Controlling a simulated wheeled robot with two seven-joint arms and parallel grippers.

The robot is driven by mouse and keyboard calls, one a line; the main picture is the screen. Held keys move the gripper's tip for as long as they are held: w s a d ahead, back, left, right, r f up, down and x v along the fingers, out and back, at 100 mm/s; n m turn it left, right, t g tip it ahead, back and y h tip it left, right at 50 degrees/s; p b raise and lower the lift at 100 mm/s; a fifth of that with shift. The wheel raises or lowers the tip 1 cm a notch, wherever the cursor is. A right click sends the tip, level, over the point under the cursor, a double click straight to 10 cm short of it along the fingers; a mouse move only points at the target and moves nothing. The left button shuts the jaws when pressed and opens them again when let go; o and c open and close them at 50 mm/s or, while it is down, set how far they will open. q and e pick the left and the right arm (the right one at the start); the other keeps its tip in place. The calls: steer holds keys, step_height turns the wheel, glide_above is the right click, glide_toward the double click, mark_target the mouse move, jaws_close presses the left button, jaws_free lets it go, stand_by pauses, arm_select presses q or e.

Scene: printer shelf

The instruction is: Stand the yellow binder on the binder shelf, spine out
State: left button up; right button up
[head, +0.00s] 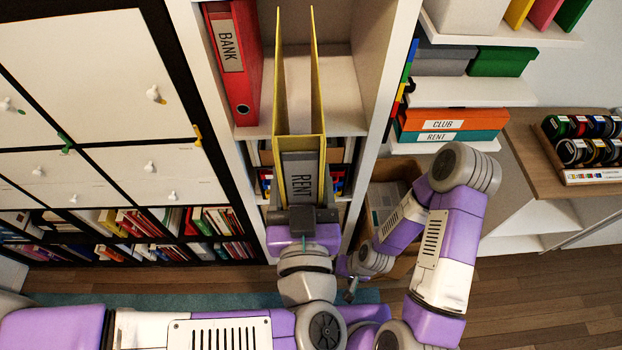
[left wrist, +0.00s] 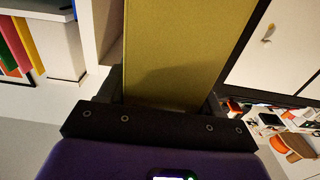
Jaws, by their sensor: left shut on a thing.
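The yellow binder (head: 317,90) is in the middle of the head view, with its two covers reaching into the open compartment of the white binder shelf (head: 345,122). Its spine end, with a grey RENT label, faces me. My left gripper (head: 302,212) is shut on the binder at the spine end. In the left wrist view the binder's yellow face (left wrist: 180,55) runs up between the dark fingers (left wrist: 165,98). I cannot tell whether the binder touches the shelf board. My right gripper (head: 350,288) is low beside the left wrist, small and partly hidden; its jaws are unclear.
A red BANK binder (head: 232,62) stands at the left of the same compartment, with free room to its right. White shelf uprights bound the compartment. Orange and green CLUB and RENT boxes (head: 450,125) lie on a shelf to the right. A cardboard box (head: 385,200) sits below.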

arm_select(q)
steer(key=w+p, duration=0.7)
steer(key=w, duration=1.6)
steer(key=shift+w, duration=0.4)
steer(key=shift+f, duration=0.2)
stand_by(0.4)
steer(key=o, duration=1.5)
steer(key=shift+f, duration=0.15)
steer(key=shift+s, duration=0.15)
